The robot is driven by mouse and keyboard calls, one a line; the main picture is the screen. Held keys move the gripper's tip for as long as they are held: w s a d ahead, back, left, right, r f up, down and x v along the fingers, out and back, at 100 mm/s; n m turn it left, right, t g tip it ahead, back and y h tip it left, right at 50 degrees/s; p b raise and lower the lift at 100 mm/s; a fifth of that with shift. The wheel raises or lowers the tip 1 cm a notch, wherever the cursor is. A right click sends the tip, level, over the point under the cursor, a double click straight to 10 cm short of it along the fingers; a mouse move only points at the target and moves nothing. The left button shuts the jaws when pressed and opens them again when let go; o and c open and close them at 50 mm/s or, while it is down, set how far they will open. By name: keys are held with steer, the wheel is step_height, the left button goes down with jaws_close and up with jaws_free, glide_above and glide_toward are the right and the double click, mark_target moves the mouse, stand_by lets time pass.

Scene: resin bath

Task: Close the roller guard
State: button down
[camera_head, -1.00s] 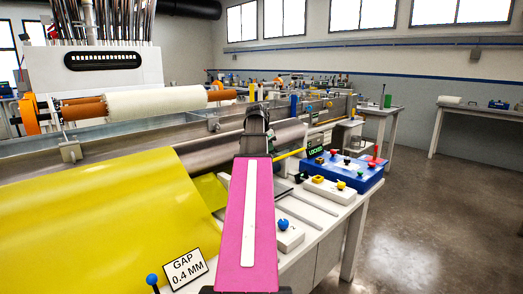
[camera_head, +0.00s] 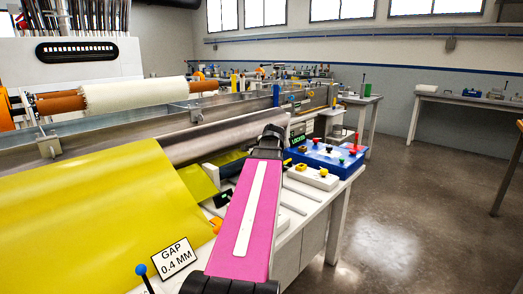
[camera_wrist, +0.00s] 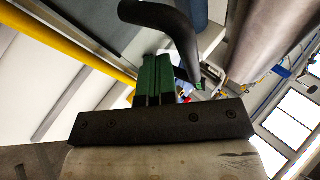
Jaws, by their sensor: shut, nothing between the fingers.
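A large glossy yellow curved panel (camera_head: 90,210) fills the left of the head view; it may be the roller guard, but I cannot tell for sure. A grey metal roller (camera_head: 225,137) runs behind its right end. My pink arm reaches forward, and its far end hides my gripper in the head view. In the wrist view my gripper (camera_wrist: 155,78) has green fingers shut together, holding nothing. A black curved bar (camera_wrist: 165,18) passes close in front of the fingers; I cannot tell whether it touches them. A yellow rod (camera_wrist: 65,40) lies at upper left.
A sign reading "GAP 0.4 MM" (camera_head: 174,258) and a blue-knobbed lever (camera_head: 142,270) stand before the yellow panel. A blue control box (camera_head: 326,158) and a white button box (camera_head: 312,176) sit on the bench right of my arm. The floor at right is clear.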

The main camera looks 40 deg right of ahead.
steer(key=shift+s+f, duration=0.25)
steer(key=shift+f, duration=0.4)
steer(key=shift+s+f, duration=0.2)
steer(key=shift+f, duration=0.6)
steer(key=shift+s, duration=0.1)
